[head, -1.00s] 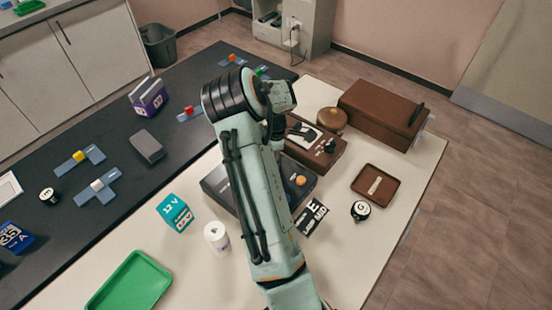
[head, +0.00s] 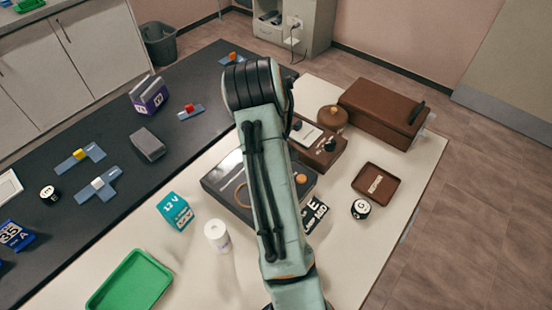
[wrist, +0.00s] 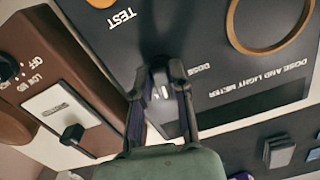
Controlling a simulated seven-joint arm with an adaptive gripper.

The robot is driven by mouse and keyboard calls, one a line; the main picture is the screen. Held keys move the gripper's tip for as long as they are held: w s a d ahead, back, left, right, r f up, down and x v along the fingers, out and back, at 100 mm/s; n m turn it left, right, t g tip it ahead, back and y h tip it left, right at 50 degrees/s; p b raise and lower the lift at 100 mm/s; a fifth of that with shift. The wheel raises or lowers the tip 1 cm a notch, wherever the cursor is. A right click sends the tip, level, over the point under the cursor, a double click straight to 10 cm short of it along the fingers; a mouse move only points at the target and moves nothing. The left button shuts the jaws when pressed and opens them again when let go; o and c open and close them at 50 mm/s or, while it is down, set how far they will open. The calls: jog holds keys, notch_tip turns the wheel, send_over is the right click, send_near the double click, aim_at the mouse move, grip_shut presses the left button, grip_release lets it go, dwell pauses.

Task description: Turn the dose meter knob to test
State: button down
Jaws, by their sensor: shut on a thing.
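The dose and light meter (head: 219,182) is a dark flat box on the white table, partly behind my arm in the head view. The wrist view shows its dark face (wrist: 205,42) with an orange ring (wrist: 272,20), a "TEST" label (wrist: 121,19) and a "DOSE" label (wrist: 200,68). My gripper (wrist: 160,82) is over the face between these two labels, shut on the meter's knob. The fingers mostly cover the knob, and its pointing direction is unclear. White lettering shows between the fingers. In the head view my arm hides the gripper and the knob.
A brown box (head: 327,155) with a dial, labelled "OFF" and "LOW" in the wrist view, stands close beside the meter. A teal 12 V block (head: 175,211), white cylinder (head: 217,236), brown tray (head: 366,194) and green tray (head: 120,282) are around it.

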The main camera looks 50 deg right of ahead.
jog(key=m, duration=0.4)
jog(key=shift+a+m, duration=0.15)
jog(key=shift+m, duration=0.15)
jog(key=shift+w+a+m, duration=0.1)
jog(key=shift+w+m, duration=0.05)
jog(key=shift+m, duration=1.75)
jog(key=c, duration=1)
grip_release()
jog(key=shift+c, duration=0.2)
jog(key=shift+r, duration=0.1)
notch_tip(320, 180, up, 12)
